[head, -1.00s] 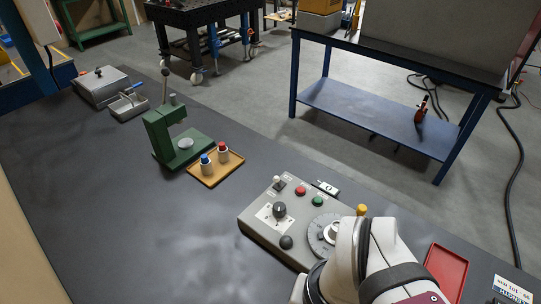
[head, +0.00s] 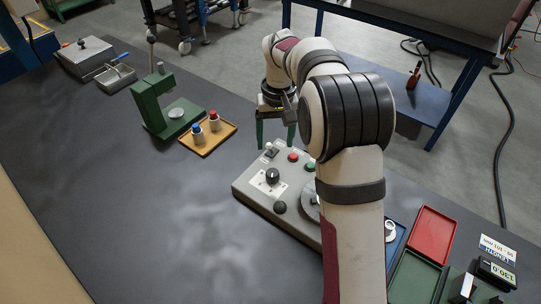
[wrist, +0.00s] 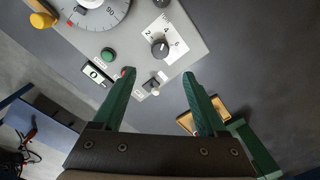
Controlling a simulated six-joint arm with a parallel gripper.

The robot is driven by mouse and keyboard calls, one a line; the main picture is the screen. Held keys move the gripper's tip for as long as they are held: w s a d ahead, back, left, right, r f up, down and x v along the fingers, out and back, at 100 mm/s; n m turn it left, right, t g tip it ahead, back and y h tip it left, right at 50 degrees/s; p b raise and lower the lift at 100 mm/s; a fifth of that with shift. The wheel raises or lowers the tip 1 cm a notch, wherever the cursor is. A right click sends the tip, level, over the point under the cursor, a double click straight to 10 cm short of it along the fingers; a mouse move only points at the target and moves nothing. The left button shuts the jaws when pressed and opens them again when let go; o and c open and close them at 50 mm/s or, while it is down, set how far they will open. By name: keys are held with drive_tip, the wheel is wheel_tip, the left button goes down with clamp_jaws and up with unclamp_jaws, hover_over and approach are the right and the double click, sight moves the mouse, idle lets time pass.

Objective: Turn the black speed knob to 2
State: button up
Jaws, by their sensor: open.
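The black speed knob (head: 272,175) stands on a pale square scale plate on the grey control box (head: 243,190). In the wrist view the knob (wrist: 160,48) has a white pointer line, with 2, 4 and 6 printed around it. The line looks to lie near 4, but it is too small to be sure. My gripper (head: 275,146) is open and empty above the back edge of the box, fingers pointing down. In the wrist view the knob lies beyond the gap between the green fingertips (wrist: 159,74), not between them.
A toggle switch (wrist: 152,86), a red button (head: 293,157) and a green button (wrist: 109,54) are near the fingers. A graduated dial (wrist: 80,15) is farther along the box. A tray of bottles (head: 206,146) and a green press (head: 150,110) stand left; the bench's front left is clear.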

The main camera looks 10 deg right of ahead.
sight(273, 172)
drive_tip(key=f, duration=1.2)
drive_tip(key=shift+a, duration=0.2)
drive_tip(key=shift+c, duration=0.3)
clamp_jaws()
